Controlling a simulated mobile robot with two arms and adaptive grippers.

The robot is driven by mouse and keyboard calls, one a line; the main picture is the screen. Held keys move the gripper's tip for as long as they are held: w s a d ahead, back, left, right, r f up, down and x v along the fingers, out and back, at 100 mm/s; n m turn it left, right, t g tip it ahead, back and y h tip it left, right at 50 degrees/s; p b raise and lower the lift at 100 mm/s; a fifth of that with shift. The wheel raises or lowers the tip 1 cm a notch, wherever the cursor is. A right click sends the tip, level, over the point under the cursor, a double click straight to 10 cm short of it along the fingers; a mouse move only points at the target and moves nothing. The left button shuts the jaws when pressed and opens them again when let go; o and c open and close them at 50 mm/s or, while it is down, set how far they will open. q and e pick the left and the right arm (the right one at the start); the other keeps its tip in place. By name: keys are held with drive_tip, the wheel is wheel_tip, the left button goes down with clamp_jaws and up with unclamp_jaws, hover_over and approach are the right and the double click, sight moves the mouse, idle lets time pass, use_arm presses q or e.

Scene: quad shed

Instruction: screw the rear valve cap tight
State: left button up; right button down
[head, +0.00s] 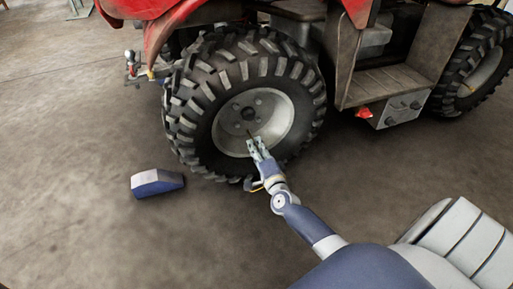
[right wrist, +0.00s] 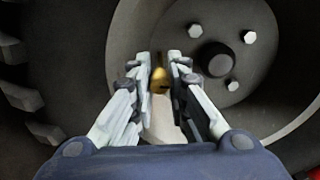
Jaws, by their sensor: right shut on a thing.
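The quad's rear wheel (head: 186,115) has a chunky black tyre and a pale rim (head: 285,115). My right gripper (head: 254,143) reaches up to the lower part of this rim. In the right wrist view, my right gripper (right wrist: 161,62) is shut on a small brass-coloured valve cap (right wrist: 160,80) between its two fingertips. The cap is partly covered by the fingers. The valve stem behind it is hard to make out, so I cannot tell how far the cap sits on it. My left gripper is not in view.
A blue and grey block (head: 156,183) lies on the floor left of the wheel. The red quad body (head: 160,12) overhangs the wheel. A footrest (head: 385,84) and the other wheel (head: 478,75) are to the right.

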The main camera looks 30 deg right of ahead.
drive_tip(key=c, duration=1.5)
unclamp_jaws()
